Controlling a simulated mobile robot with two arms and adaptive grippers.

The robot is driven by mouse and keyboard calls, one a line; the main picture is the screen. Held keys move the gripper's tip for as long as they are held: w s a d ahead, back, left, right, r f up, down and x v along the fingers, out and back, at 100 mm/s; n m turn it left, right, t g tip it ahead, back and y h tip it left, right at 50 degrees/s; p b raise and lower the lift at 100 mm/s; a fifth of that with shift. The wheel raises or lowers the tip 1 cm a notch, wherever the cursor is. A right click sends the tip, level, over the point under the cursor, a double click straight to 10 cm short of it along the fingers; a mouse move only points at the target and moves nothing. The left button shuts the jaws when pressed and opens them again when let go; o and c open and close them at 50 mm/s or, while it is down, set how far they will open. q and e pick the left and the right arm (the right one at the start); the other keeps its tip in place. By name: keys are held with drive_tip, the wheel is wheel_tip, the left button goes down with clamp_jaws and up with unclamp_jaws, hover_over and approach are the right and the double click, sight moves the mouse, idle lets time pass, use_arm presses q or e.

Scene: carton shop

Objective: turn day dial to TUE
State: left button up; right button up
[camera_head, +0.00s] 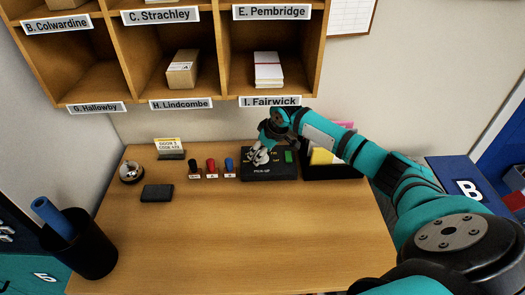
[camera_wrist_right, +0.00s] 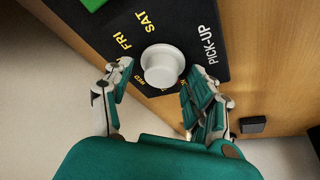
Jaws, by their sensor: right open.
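The day dial (camera_wrist_right: 162,65) is a round white knob on a black panel (camera_head: 268,172) marked PICK-UP on the desk. FRI and SAT are readable beside the knob in the right wrist view; other yellow labels are partly hidden or too small to read. I cannot see a pointer on the knob. My right gripper (camera_wrist_right: 155,88) is open, with one finger on each side of the knob's near edge; I cannot tell whether they touch it. In the head view the right gripper (camera_head: 263,154) hides most of the dial. My left gripper is not in view.
The panel has a green button (camera_head: 289,157). Several stamps (camera_head: 211,168) stand left of it, then a dark pad (camera_head: 157,193), a bell (camera_head: 131,172) and a sign (camera_head: 169,149). A black tray (camera_head: 335,172) sits right. Pigeonholes (camera_head: 215,60) hang above. The front desk (camera_head: 235,235) is clear.

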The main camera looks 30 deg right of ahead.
drive_tip(key=c, duration=1.1)
drive_tip(key=shift+a+r+m+p, duration=0.15)
drive_tip(key=shift+m+p, duration=0.25)
drive_tip(key=shift+p, duration=0.5)
drive_tip(key=m+h+p, duration=0.1)
drive_tip(key=m+p, duration=0.2)
drive_tip(key=p, duration=0.1)
drive_tip(key=shift+a+m+h+p, duration=0.1)
drive_tip(key=shift+m+h+p, duration=0.2)
drive_tip(key=shift+p, duration=0.1)
drive_tip(key=shift+m+h+p, duration=0.6)
drive_tip(key=shift+m+p, duration=0.75)
drive_tip(key=shift+m, duration=0.35)
drive_tip(key=shift+f, duration=0.2)
